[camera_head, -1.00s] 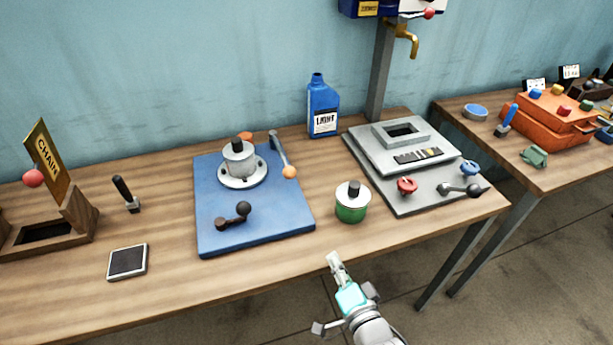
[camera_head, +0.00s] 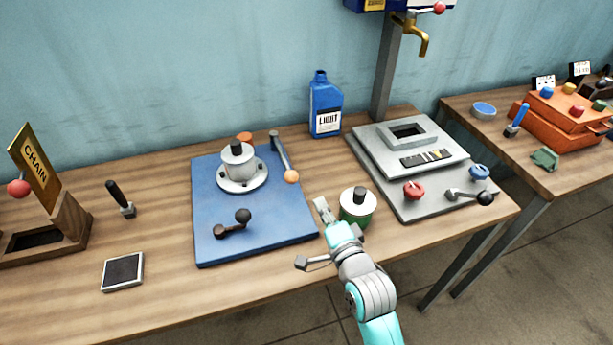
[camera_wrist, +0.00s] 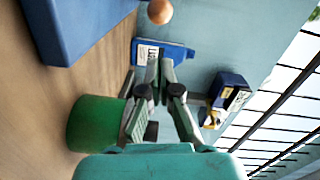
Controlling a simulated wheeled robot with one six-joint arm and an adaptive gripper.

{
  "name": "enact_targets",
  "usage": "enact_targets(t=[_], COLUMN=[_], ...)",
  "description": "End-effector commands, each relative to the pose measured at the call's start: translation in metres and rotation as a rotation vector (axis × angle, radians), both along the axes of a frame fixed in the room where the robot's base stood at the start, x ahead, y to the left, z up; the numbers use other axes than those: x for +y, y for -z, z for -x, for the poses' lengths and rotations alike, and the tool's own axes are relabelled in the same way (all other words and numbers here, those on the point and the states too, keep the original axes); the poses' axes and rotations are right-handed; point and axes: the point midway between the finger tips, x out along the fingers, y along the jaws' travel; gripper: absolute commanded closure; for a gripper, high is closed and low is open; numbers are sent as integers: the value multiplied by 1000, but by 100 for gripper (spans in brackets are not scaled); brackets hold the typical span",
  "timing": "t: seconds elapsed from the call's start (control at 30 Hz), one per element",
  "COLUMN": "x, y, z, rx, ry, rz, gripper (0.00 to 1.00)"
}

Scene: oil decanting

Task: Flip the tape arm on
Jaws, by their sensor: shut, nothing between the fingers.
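No label marks a tape arm. A grey lever with an orange ball end (camera_head: 284,157) stands at the right rear of the blue board (camera_head: 210,190). Its orange ball (camera_wrist: 160,11) shows at the top of the wrist view. A dark crank with a black knob (camera_head: 233,224) is at the board's front, and a silver spool-like part (camera_head: 240,172) is behind it. My gripper (camera_head: 321,204) is shut and empty, at the board's right edge and just left of the green can (camera_head: 357,212). Its fingers (camera_wrist: 159,68) come together in the wrist view, apart from the orange ball.
The green can (camera_wrist: 95,123) is close beside my fingers in the wrist view. A blue LIGHT bottle (camera_head: 325,100) stands behind. A grey device (camera_head: 385,180) with a red knob and lever is to the right. A small framed pad (camera_head: 123,271) lies left.

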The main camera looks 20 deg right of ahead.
Motion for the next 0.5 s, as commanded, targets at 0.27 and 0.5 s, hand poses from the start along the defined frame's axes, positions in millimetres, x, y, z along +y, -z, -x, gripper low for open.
enact_targets(t=[0.27, 0.5], x=[0, 1], y=[0, 0], z=[0, -16], rx=[0, -1], ry=[0, 0], rz=[0, 2], gripper=[100, 100])
